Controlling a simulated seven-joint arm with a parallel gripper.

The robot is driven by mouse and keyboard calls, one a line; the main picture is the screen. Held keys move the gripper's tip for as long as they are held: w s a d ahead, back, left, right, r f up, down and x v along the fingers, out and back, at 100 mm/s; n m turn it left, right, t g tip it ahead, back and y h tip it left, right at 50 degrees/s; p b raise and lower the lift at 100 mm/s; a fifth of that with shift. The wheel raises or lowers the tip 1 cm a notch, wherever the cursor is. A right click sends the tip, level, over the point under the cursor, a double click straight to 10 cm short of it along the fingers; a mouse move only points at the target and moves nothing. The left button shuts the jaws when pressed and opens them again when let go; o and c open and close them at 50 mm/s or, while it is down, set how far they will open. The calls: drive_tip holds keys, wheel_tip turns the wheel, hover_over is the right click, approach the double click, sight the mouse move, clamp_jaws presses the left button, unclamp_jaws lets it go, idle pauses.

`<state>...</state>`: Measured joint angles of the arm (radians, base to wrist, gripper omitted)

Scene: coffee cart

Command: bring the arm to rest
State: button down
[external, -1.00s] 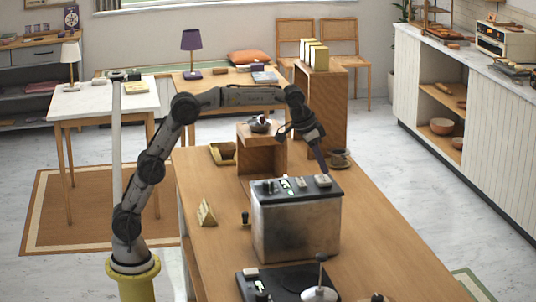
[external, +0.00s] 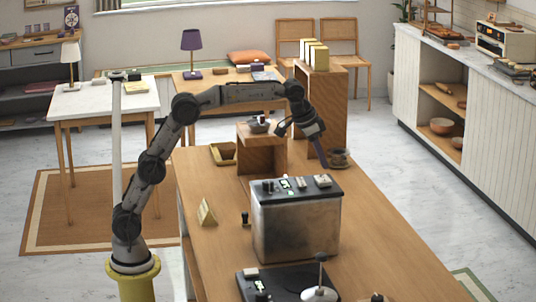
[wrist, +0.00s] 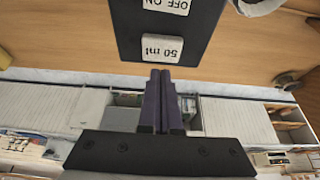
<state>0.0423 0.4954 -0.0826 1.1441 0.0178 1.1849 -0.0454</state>
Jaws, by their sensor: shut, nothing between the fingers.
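My gripper (external: 324,161) is above the far right part of the coffee machine's top in the external view. In the wrist view my gripper (wrist: 160,75) shows its two purple fingers pressed together with nothing between them. The grey metal coffee machine (external: 297,225) stands on the wooden table (external: 385,245). The wrist view shows part of its dark top with a "50 ml" button (wrist: 157,48) and an "OFF ON" label (wrist: 166,5), just beyond the fingertips. I cannot tell the exact gap between fingertips and machine.
A wooden box (external: 262,153) with a small bowl on top and a taller wooden stand (external: 322,110) with yellow packages are behind. A black scale (external: 275,285) lies in front.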

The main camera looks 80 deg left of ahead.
drive_tip(key=shift+r, duration=1.75)
drive_tip(key=s+r+t, duration=0.1)
drive_tip(key=s+r, duration=0.7)
drive_tip(key=s+a, duration=0.2)
drive_tip(key=s, duration=1.1)
drive_tip(key=s+f, duration=1.9)
drive_tip(key=shift+f, duration=0.2)
